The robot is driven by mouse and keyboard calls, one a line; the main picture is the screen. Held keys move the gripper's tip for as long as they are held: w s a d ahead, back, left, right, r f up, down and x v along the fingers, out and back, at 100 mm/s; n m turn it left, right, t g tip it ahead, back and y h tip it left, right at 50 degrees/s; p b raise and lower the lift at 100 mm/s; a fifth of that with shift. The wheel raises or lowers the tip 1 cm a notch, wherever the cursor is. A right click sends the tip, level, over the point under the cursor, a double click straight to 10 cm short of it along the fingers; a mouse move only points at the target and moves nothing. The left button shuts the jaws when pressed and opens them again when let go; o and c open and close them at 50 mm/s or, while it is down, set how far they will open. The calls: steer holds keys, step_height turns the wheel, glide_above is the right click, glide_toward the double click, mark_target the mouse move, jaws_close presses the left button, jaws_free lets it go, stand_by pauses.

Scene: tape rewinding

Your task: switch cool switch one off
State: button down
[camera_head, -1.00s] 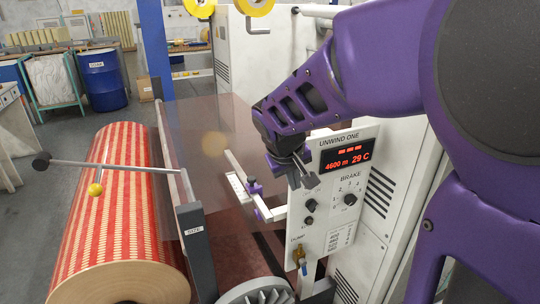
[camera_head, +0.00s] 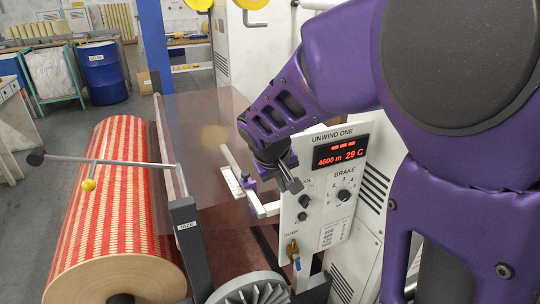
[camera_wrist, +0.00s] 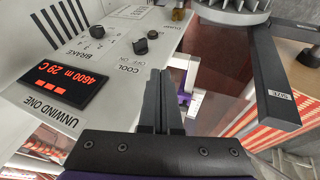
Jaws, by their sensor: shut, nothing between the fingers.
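The white control panel marked UNWIND ONE (camera_head: 325,222) has two small black knobs on its left side. The upper knob (camera_head: 304,200) is under the partly hidden COOL label, so I take it as the cool switch. In the wrist view the cool switch (camera_wrist: 140,46) shows beside the COOL and OFF/ON lettering. I cannot tell its setting. My gripper (camera_head: 296,186) is shut and empty, in front of the panel's left edge, just above and left of the switch. In the wrist view my gripper (camera_wrist: 160,72) appears apart from the switch.
The brake knob (camera_head: 344,195) and red display (camera_head: 341,153) are on the same panel. A brass valve (camera_head: 293,250) is below. A metal rail with a purple slider (camera_head: 248,184) is left of the gripper. A red striped roll (camera_head: 110,210) lies further left.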

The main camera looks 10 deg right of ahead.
mark_target(305, 201)
steer(key=d+x, duration=0.2)
steer(key=x, duration=0.9)
steer(key=shift+d, duration=0.35)
